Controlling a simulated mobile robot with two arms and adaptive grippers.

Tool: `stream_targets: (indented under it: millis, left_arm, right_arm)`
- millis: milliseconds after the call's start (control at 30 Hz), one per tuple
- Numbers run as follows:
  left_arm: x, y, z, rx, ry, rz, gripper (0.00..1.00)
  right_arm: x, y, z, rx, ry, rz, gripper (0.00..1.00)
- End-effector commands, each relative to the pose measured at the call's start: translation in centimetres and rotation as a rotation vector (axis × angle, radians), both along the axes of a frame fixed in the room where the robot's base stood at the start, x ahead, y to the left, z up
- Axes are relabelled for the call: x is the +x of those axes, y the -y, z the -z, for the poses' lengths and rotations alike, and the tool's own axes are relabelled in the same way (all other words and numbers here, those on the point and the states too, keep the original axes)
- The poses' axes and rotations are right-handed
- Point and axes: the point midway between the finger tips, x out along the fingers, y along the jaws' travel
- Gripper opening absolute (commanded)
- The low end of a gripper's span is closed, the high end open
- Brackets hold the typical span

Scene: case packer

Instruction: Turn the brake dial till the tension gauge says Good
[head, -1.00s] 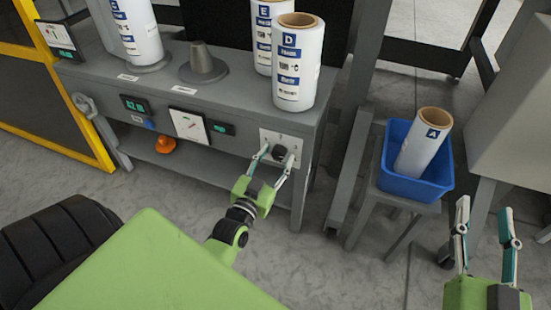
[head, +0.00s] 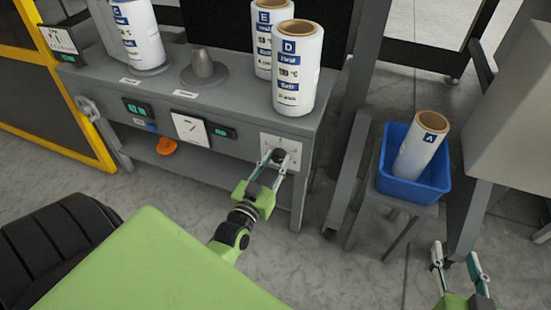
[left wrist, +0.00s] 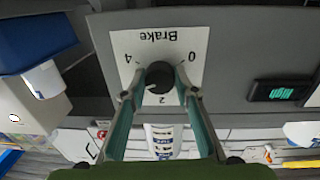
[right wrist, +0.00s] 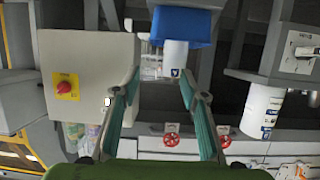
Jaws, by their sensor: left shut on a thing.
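The brake dial (head: 279,155) is a dark round knob on a white plate at the right of the grey bench front. In the left wrist view the dial (left wrist: 159,79) shows upside down, with marks 0, 2 and 4; its pale pointer line lies near the 2, toward the 4 side. My left gripper (head: 275,164) is shut on the dial, one finger on each side. A white gauge (head: 189,128) with a slanted needle sits left of the dial, its wording too small to read. My right gripper (head: 456,258) is open and empty at the lower right.
White labelled rolls D (head: 298,75) and E (head: 270,40) stand on the bench top beside a grey cone (head: 204,70). A blue bin (head: 415,188) with roll A stands on a stool at right. An orange object (head: 166,146) lies on the lower shelf.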

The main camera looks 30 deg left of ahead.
Motion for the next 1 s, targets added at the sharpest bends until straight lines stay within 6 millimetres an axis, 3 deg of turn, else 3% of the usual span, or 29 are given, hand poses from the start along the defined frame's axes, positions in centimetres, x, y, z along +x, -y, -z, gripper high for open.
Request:
stream_targets:
  millis: [300, 500, 700, 967, 1000]
  left_arm:
    - [0.0, 0.0, -0.2, -0.139, 0.032, 0.000, 0.06]
    - [0.0, 0.1, -0.1, -0.221, 0.052, 0.001, 0.06]
    - [0.0, 0.1, 0.0, -0.252, 0.060, 0.000, 0.06]
    - [0.0, 0.1, 0.0, -0.251, 0.060, 0.000, 0.06]
    - [0.0, 0.1, 0.0, -0.251, 0.060, 0.000, 0.38]
  right_arm:
    - [-4.4, 2.0, 5.7, -0.075, -0.320, 0.023, 0.40]
    - [-7.4, 3.1, 8.2, -0.111, -0.484, 0.034, 0.40]
    - [-8.6, 3.5, 9.1, -0.124, -0.542, 0.039, 0.40]
    - [-8.6, 3.5, 9.1, -0.124, -0.542, 0.039, 0.40]
    - [-8.6, 3.5, 9.1, -0.124, -0.542, 0.039, 0.40]
